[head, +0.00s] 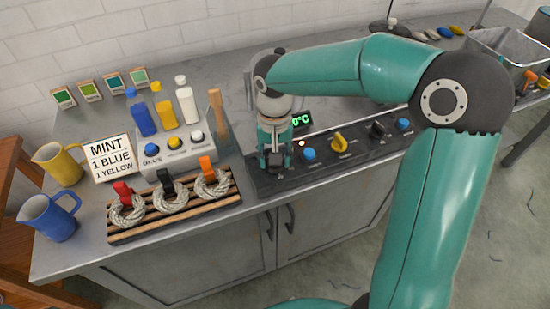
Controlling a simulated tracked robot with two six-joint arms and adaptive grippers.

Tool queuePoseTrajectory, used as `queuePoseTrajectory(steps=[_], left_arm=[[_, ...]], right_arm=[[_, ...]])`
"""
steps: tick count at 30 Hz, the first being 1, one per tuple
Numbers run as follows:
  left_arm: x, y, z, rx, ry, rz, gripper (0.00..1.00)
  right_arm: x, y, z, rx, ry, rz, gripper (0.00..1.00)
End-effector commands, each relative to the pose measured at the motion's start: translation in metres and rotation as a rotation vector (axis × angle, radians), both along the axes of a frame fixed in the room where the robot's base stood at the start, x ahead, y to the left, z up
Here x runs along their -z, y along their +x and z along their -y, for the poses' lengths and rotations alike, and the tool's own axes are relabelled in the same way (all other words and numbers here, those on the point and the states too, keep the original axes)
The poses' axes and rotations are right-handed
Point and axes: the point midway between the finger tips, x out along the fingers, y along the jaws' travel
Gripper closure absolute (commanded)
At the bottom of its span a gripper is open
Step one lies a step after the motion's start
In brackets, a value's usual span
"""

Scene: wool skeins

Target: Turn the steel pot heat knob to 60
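A dark control panel (325,157) runs along the counter's front edge. It carries a blue knob (309,154), a yellow knob (339,143), a black knob (377,130) and another blue knob (403,124). My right gripper (275,162) points down at the panel's left end, with its fingers low over a dark knob-like part there. Whether they grip it is unclear. A green digital display (301,120) behind the gripper is partly covered; only "0°C" shows. No steel pot can be made out clearly; my arm covers much of that area. My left gripper is not in view.
Left of the panel, a wooden rack (175,208) holds grey skeins with red, black and orange clips. Behind it stand a button box (175,155), bottles, and a "MINT" sign (110,158). A yellow jug (60,163) and blue jug (48,217) stand at the left.

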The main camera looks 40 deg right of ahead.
Motion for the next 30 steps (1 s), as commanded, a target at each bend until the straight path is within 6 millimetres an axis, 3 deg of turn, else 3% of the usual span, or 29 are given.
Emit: queuePoseTrajectory(steps=[12,27,28,30], left_arm=[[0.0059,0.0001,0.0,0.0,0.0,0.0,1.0],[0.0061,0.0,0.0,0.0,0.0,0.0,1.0],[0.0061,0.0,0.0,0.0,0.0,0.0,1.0],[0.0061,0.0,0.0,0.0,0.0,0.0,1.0]], right_arm=[[-0.0016,0.0018,0.0007,0.187,-0.001,0.008,0.89],[-0.002,0.0019,0.0008,0.206,-0.001,0.008,0.89],[-0.002,0.0019,0.0008,0.205,-0.001,0.008,0.49],[-0.0018,0.0016,0.0007,0.205,0.0,0.007,0.38]])
